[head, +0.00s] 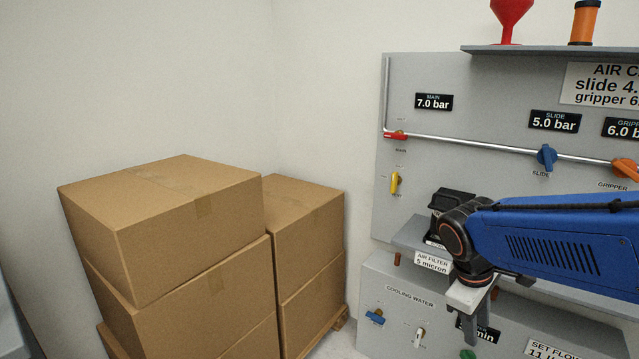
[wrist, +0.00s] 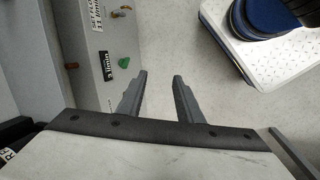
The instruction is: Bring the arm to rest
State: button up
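My arm reaches in from the right of the head view, with its blue link level in front of the grey air panel (head: 430,75). My gripper (head: 477,338) hangs from the wrist, pointing down in front of the cooling water box (head: 385,285). In the wrist view my gripper (wrist: 160,76) has its two grey fingers apart, with only floor between them. It is open and empty, and I see no contact with anything. The arm hides part of the panel and of the box.
A shelf (head: 560,48) carries a red funnel (head: 510,18) and an orange cylinder (head: 585,22). Blue (head: 546,156), yellow (head: 396,184) and orange (head: 626,168) valve handles stick out. A green knob (wrist: 124,62) is near the fingers.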

jog(key=s+a+r+m+t+y, duration=0.1)
jog(key=s+a+m+t+y, duration=0.2)
jog(key=s+m, duration=0.4)
jog(key=shift+s+a+r+m+t, duration=0.15)
jog(key=shift+s+m+t, duration=0.25)
jog(key=shift+s, duration=1.8)
